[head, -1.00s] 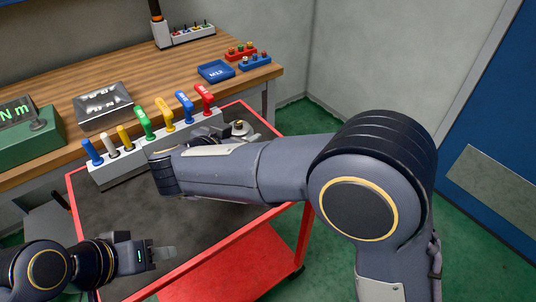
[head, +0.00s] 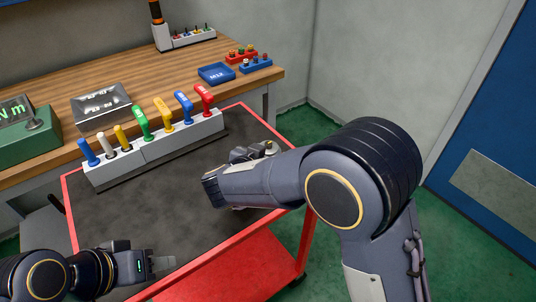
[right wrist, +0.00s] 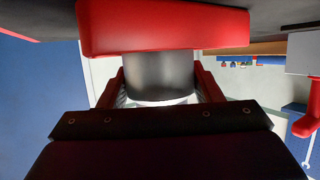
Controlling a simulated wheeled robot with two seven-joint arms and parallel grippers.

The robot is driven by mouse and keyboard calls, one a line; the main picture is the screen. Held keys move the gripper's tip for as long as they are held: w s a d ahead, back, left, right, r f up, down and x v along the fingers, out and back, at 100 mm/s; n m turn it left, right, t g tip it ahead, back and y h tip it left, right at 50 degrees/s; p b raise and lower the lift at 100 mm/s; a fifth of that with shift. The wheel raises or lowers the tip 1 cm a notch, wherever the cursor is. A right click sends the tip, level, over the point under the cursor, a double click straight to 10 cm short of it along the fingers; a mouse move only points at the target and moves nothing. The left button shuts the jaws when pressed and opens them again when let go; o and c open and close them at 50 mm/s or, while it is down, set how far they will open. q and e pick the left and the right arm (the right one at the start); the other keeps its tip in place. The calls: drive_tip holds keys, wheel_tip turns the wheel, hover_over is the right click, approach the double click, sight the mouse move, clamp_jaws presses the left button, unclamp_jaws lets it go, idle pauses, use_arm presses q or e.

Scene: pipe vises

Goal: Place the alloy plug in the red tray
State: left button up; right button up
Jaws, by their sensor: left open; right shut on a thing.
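In the right wrist view, my right gripper (right wrist: 160,92) is shut on a smooth dark-grey metal cylinder, which I take to be the alloy plug (right wrist: 160,75). A red block covers the cylinder's top edge; I cannot tell whether it belongs to it. My left gripper (head: 162,264) is open and empty at the cart's front left. I cannot make out a separate red tray; the cart top has a red rim (head: 68,200).
A grey rack (head: 185,140) with several coloured handles stands along the cart's back. The wooden bench behind holds a blue M12 tray (head: 216,72), a red block with small parts (head: 241,54), a blue block (head: 254,65) and a metal box (head: 100,107). The cart's middle is clear.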

drive_tip(key=o, duration=1.2)
drive_tip(key=shift+f, duration=0.1)
drive_tip(key=shift+o, duration=0.2)
